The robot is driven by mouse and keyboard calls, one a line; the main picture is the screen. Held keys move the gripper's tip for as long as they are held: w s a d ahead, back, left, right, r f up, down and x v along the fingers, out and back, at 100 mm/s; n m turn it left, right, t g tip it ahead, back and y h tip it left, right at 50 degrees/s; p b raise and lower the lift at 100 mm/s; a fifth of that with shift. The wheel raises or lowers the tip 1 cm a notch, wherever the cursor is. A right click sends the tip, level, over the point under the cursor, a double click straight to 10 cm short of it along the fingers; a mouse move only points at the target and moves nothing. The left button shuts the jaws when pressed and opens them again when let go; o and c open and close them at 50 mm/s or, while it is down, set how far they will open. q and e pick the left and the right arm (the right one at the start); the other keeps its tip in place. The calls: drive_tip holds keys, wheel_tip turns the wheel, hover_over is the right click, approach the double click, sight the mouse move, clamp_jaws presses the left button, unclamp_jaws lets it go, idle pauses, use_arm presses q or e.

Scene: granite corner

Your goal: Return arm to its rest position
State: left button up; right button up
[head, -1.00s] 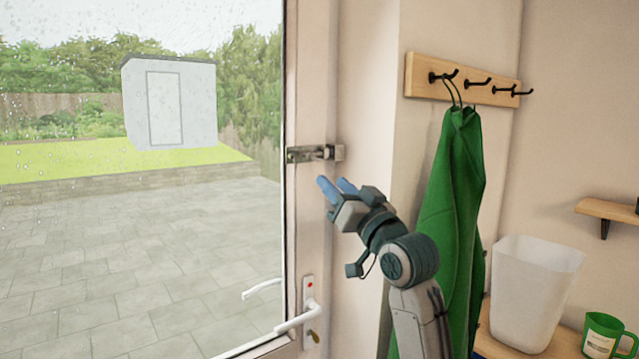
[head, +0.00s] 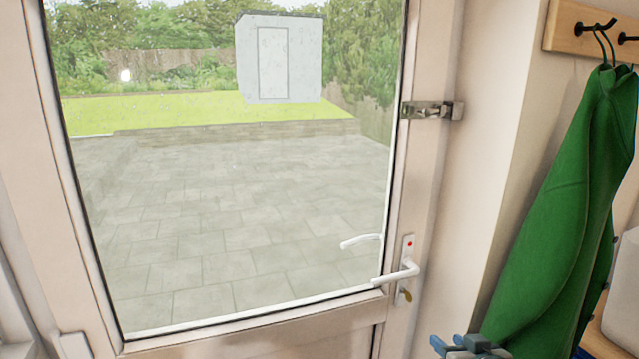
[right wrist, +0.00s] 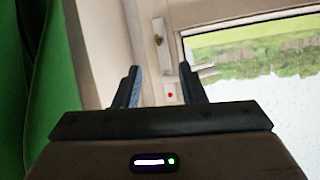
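My right gripper (head: 450,344) shows at the bottom edge of the head view, low in front of the green garment. Most of its arm is out of frame. In the right wrist view its two fingers (right wrist: 159,75) stand apart with nothing between them. Beyond the fingers, the red dot of the door's handle plate (right wrist: 170,95) shows, apart from the gripper. My left gripper is in neither view.
The glazed door (head: 424,190) fills the left and middle, with a white lever handle (head: 398,274) and a metal bolt (head: 432,110) higher up. The green garment (head: 555,200) hangs from a wooden hook rail (head: 585,33) at the right.

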drive_tip(key=s+d+f+g+h, duration=0.1)
drive_tip(key=s+f+g, duration=0.2)
drive_tip(key=s+f, duration=0.55)
drive_tip(key=s+d+f+g+h, duration=0.1)
drive_tip(key=s+f+g, duration=0.3)
drive_tip(key=s, duration=0.7)
drive_tip(key=s+d+f+g+h, duration=0.1)
drive_tip(key=s+f+g, duration=0.1)
drive_tip(key=s+f, duration=0.7)
drive_tip(key=s+d+f+g, duration=0.1)
drive_tip(key=d+f, duration=0.1)
drive_tip(key=f, duration=1.3)
drive_tip(key=s+d+f+g, duration=0.1)
drive_tip(key=d+f, duration=0.1)
drive_tip(key=f, duration=1.4)
drive_tip(key=s+f, duration=1.7)
drive_tip(key=s, duration=0.1)
drive_tip(key=shift+d+f+g, duration=0.15)
drive_tip(key=shift+d+g, duration=0.05)
drive_tip(key=shift+g, duration=0.2)
